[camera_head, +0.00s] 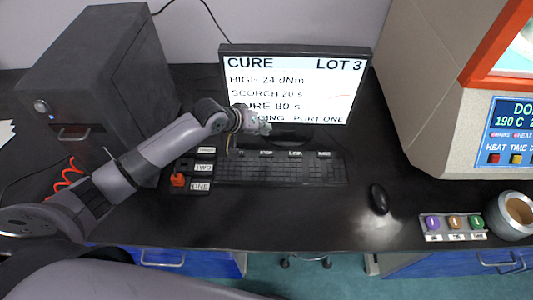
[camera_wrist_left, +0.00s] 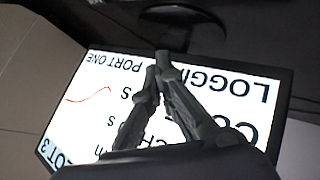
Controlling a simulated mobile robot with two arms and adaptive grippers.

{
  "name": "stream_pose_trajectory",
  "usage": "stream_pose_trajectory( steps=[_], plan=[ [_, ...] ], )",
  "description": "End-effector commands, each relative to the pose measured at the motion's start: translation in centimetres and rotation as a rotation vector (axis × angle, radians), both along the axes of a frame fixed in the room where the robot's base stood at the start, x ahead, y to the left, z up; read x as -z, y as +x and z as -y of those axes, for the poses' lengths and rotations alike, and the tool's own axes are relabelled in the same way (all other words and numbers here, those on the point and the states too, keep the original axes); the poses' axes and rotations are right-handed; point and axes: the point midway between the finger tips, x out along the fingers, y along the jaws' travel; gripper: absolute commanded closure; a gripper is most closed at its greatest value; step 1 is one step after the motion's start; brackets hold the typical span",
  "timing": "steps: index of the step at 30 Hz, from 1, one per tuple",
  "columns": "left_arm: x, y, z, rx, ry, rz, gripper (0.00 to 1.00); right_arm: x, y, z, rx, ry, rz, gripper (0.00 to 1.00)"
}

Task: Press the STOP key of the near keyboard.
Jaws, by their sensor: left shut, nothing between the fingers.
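The black keyboard (camera_head: 285,173) lies on the dark bench in front of the monitor. A row of small white labels runs along its back edge; the one that seems to read STOP (camera_head: 266,153) is left of the middle. My left gripper (camera_head: 265,129) is shut and empty. It is in front of the monitor's lower edge and appears above the STOP label; the exact gap cannot be told. In the left wrist view its closed fingers (camera_wrist_left: 158,68) cover part of the upside-down screen. My right gripper is not in view.
The monitor (camera_head: 296,83) reads CURE, LOT 3. Labelled blocks and a red knob (camera_head: 177,180) are left of the keyboard. A dark cabinet (camera_head: 85,70) stands at left, the rheometer (camera_head: 440,90) at right.

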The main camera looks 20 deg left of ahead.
Motion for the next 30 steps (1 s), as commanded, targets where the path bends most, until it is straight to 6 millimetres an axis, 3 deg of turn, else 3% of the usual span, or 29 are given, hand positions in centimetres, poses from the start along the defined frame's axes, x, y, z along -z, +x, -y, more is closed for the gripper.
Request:
stream_pose_trajectory(
  steps=[14, 21, 30],
  plan=[
    [5.9, 0.0, -0.1, 0.001, 0.001, 0.002, 1.0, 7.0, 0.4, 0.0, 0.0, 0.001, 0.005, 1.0],
    [7.8, 0.0, 0.0, 0.0, 0.0, 0.0, 1.0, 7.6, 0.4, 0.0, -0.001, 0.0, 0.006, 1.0],
    [8.0, 0.0, 0.0, 0.001, 0.001, 0.0, 1.0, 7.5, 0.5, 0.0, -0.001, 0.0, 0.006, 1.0]
  ],
)
